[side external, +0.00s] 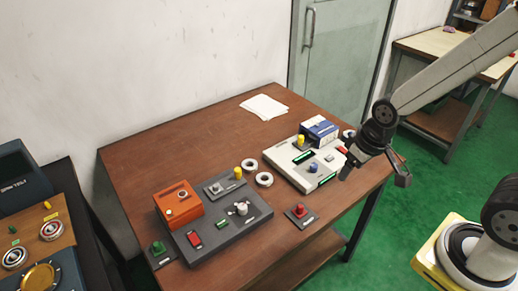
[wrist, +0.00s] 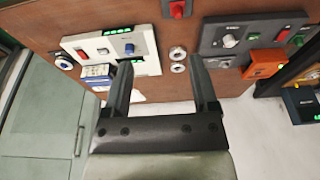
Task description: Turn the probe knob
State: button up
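I cannot read which knob is labelled probe. A blue knob (side external: 315,167) stands on the white panel (side external: 280,155) with green displays; it also shows in the wrist view (wrist: 129,49). A pale knob (side external: 241,208) stands on the dark grey panel (side external: 222,237); the wrist view shows it too (wrist: 229,41). My gripper (side external: 375,172) is open and empty, above the table's right edge beside the white panel, apart from both knobs. In the wrist view its fingers (wrist: 161,66) are spread wide, with table between them.
Two bearing rings (side external: 264,179) lie between the panels. The back left table is clear.

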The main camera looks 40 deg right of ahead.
jog(key=w, duration=0.1)
jog(key=n+g, duration=0.2)
jog(key=n, duration=0.9)
send_over(314, 165)
notch_tip(314, 165, down, 12)
jog(key=shift+s+r, duration=0.15)
jog(key=shift+r, duration=0.1)
jog(key=shift+f, duration=3.85)
grip_shut()
